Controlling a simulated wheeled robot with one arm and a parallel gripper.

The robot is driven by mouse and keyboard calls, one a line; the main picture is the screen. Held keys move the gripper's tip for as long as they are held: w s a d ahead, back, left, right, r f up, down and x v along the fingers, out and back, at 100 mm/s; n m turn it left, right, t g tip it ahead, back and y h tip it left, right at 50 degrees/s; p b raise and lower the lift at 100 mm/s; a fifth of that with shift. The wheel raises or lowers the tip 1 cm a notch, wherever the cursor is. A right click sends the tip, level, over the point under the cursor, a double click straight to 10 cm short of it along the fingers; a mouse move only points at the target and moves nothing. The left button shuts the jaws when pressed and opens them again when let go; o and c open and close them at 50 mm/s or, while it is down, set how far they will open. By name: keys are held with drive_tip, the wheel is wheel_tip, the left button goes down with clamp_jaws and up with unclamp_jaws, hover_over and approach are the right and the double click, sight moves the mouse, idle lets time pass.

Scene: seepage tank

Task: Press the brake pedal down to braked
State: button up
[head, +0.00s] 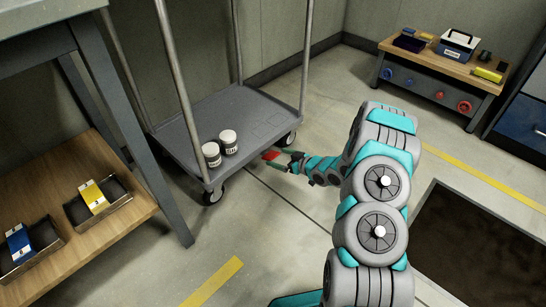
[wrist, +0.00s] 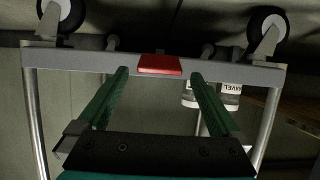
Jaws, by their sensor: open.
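The brake pedal is a small red block (head: 270,155) on the near right edge of the grey cart (head: 262,95). In the wrist view the cart appears upside down, with the red pedal (wrist: 159,65) at the middle of its edge bar. My gripper (head: 277,159) is open at the pedal. In the wrist view its two green fingers (wrist: 160,76) point at the pedal, one to each side, with nothing held between them. I cannot tell whether the fingers touch the pedal, or whether it is up or down.
Two jars (head: 220,148) stand on the cart deck. A workbench with a wooden shelf (head: 95,235) holds bins at the left. A low bench (head: 440,65) with tools stands at the back right. A dark floor pit (head: 480,245) lies at the right. Open floor surrounds the arm.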

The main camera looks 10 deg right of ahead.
sight(275, 156)
drive_tip(key=shift+x, duration=2.1)
clamp_jaws()
